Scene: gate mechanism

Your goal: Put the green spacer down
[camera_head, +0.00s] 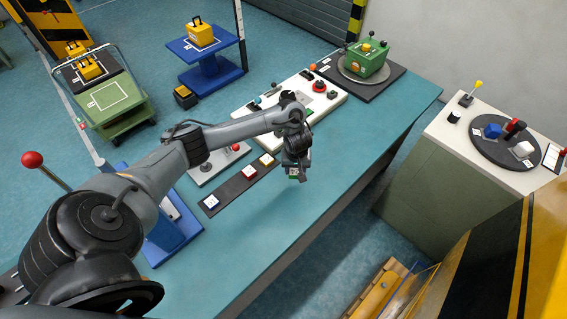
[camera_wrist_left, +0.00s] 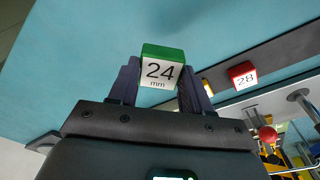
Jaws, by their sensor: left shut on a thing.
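The green spacer (camera_wrist_left: 162,68) has a green top and a white face marked "24 mm". My left gripper (camera_wrist_left: 160,88) is shut on it, with one dark finger on each side. In the head view the left gripper (camera_head: 298,165) points down over the teal table (camera_head: 300,208), and a little green of the spacer shows at its tip. I cannot tell how high it is above the table. The dark strip (camera_head: 230,190) lies to the left, bearing a red spacer (camera_head: 249,172), marked 28 in the wrist view (camera_wrist_left: 243,76), an orange one (camera_head: 267,160) and a blue-edged one (camera_head: 210,202).
A white control panel (camera_head: 335,102) and a green box (camera_head: 367,58) on a round plate stand at the back. A lever plate (camera_head: 213,168) is behind the strip. The table right of and in front of the gripper is clear.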

